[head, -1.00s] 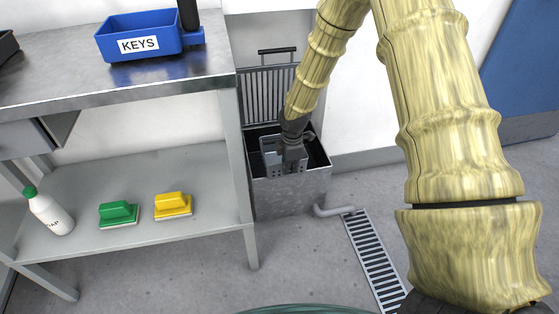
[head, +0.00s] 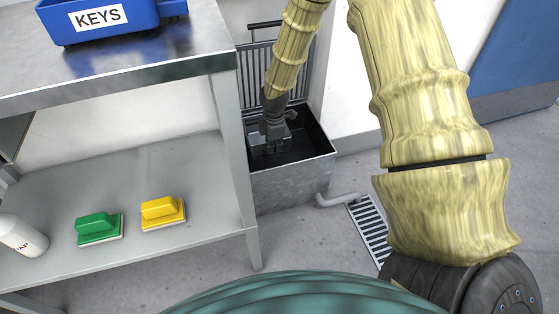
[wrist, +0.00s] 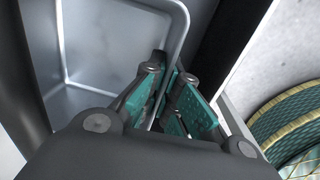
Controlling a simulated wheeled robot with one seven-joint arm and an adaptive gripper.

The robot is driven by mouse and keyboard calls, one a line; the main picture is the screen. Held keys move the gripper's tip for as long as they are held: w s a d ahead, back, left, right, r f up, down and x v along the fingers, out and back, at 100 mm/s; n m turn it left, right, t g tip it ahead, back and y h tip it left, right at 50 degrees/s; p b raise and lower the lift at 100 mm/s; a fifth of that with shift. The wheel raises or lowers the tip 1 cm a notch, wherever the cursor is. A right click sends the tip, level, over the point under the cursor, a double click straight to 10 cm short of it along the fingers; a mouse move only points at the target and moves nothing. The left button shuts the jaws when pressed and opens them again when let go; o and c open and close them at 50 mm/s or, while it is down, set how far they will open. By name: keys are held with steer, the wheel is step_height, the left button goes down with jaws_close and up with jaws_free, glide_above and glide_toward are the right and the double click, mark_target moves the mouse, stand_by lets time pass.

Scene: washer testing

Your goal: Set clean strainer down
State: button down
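The strainer (head: 258,147) is a grey basket, small and partly hidden behind my gripper in the head view. It sits low inside the left part of the dark sink basin (head: 312,150). In the wrist view the strainer (wrist: 105,45) shows as an empty grey box with a rounded rim. My gripper (head: 273,138) reaches down into the basin. In the wrist view my gripper's teal-padded fingers (wrist: 168,85) are close together on the strainer's near right wall. I cannot tell whether the strainer touches the basin floor.
A metal table (head: 150,55) stands left of the sink, with a blue KEYS bin (head: 98,18) on top. Its lower shelf (head: 185,235) holds a green brush (head: 99,229), a yellow brush (head: 162,212) and a soap bottle (head: 20,236). A floor drain (head: 370,232) lies right. The basin's right part is empty.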

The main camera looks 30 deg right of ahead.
steer(key=b, duration=0.6)
glide_toward(274, 165)
steer(key=shift+s+a+f, duration=0.4)
steer(key=shift+s+f, duration=0.2)
steer(key=shift+f, duration=0.05)
steer(key=shift+s+a+f, duration=0.4)
steer(key=shift+s+f, duration=0.25)
steer(key=shift+s+a+f, duration=0.4)
steer(key=shift+s+f, duration=0.2)
steer(key=shift+f, duration=0.1)
steer(key=shift+f+p, duration=0.15)
steer(key=shift+p, duration=0.15)
steer(key=c, duration=1.6)
jaws_free()
steer(key=shift+c, duration=0.2)
step_height(274, 165, up, 12)
steer(key=s+p, duration=0.1)
steer(key=p, duration=0.5)
steer(key=shift+a, duration=0.1)
